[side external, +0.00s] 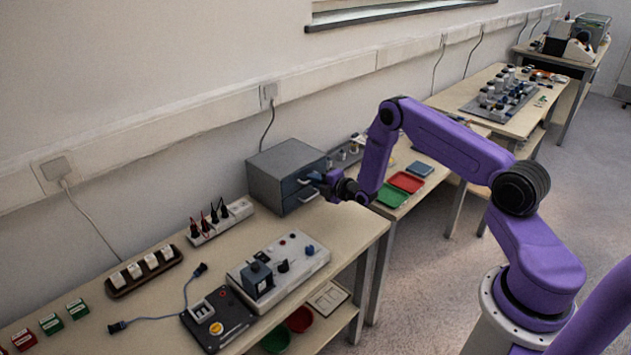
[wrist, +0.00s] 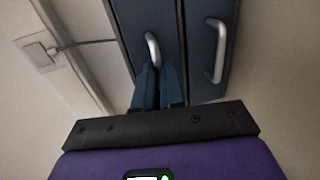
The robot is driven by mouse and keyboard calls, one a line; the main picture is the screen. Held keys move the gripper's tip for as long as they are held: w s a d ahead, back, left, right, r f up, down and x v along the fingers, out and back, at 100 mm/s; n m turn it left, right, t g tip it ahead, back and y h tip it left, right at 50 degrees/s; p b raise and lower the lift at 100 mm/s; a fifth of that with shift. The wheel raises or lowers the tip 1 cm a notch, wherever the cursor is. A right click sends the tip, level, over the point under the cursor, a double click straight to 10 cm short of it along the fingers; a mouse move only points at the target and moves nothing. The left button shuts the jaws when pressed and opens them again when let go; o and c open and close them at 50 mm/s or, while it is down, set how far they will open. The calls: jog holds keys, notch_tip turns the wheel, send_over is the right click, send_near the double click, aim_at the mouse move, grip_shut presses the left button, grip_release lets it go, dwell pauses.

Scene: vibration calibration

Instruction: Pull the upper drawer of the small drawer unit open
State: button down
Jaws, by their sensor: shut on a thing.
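The small grey drawer unit (side external: 275,165) stands on the bench against the wall, with two dark blue-grey drawer fronts, one above the other. In the wrist view the upper drawer (wrist: 134,22) is on the left and the lower drawer (wrist: 203,65) on the right, each with a pale bar handle. My gripper (side external: 316,178) is at the front of the unit. In the wrist view its blue fingers (wrist: 151,72) are shut on the upper drawer's handle (wrist: 153,48), hiding its lower part. The lower handle (wrist: 217,50) is free. I see no clear gap at the upper drawer.
A green tray (side external: 392,196) and a red tray (side external: 407,182) lie on the farther bench to the right. Bare bench top lies in front of the unit.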

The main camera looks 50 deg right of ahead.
jog(key=shift+s, duration=0.1)
jog(key=f+v, duration=0.2)
jog(key=v, duration=0.9)
jog(key=shift+s+f, duration=0.3)
jog(key=shift+s, duration=0.35)
jog(key=c, duration=1.2)
grip_release()
jog(key=v, duration=1.2)
